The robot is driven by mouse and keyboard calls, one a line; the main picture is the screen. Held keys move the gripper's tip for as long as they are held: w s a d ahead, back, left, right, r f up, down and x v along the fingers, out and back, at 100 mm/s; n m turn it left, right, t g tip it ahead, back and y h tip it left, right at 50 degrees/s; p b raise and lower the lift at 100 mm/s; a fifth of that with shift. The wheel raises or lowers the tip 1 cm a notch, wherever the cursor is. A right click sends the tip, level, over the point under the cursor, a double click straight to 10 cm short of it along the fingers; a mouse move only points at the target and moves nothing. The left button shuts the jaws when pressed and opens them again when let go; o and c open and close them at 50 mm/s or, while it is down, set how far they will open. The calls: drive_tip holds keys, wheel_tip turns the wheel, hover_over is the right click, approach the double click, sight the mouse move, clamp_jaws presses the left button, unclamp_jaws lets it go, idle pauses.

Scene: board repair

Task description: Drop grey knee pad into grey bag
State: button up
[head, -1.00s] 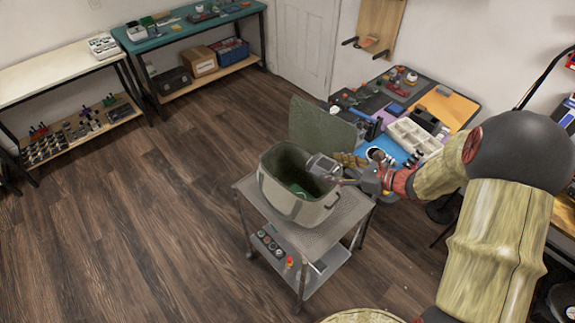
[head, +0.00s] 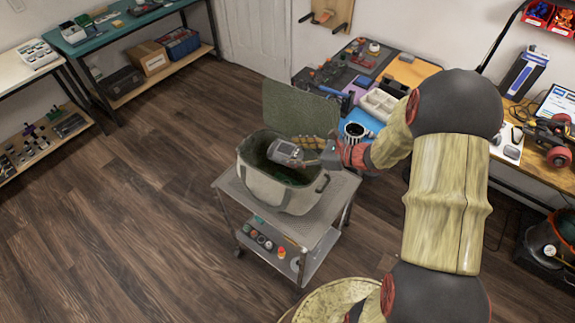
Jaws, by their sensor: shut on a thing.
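The grey bag (head: 288,194) stands open on a small metal cart, its green-lined lid (head: 301,113) raised at the back. My gripper (head: 300,153) is over the bag's opening, near its right rim. It is shut on the grey knee pad (head: 285,151), a small grey piece at the gripper's end above the opening. The fingertips are small and partly hidden behind the pad. Part of the bag's dark interior shows, but its bottom is hidden.
The metal cart (head: 325,213) has several small items on its lower shelf. A cluttered workbench (head: 408,73) stands behind it. A desk with a laptop and wheels (head: 566,130) is at the right. The wooden floor at left is clear.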

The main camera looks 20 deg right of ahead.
drive_tip(key=shift+f, duration=0.4)
drive_tip(key=o, duration=1.2)
drive_tip(key=shift+o, duration=0.5)
drive_tip(key=shift+r, duration=0.1)
wheel_tip(320, 180, up, 10)
drive_tip(key=shift+f, duration=0.1)
